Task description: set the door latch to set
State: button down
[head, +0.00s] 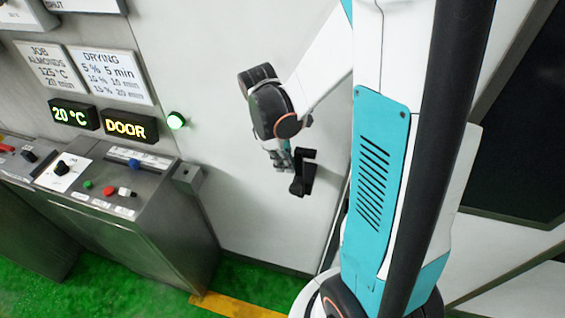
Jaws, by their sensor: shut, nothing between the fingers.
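My gripper (301,184) hangs in front of the pale wall, to the right of the grey control console (150,215). It is shut and empty, apart from every control. I cannot tell which control is the door latch; the labels on the console are too small to read. The console top has a black knob (62,167) on a white plate, a green button (87,184), a red button (109,190), a small black-and-white switch (127,193) and a blue control (134,164). A display (130,127) above it reads DOOR.
Another display (74,114) reads 20 °C. A green lamp (176,120) is lit on the wall. Signs (110,72) hang above the displays. A grey box (187,177) sits at the console's right end. The wall between console and gripper is clear.

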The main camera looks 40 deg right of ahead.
jog(key=shift+d+r, duration=0.1)
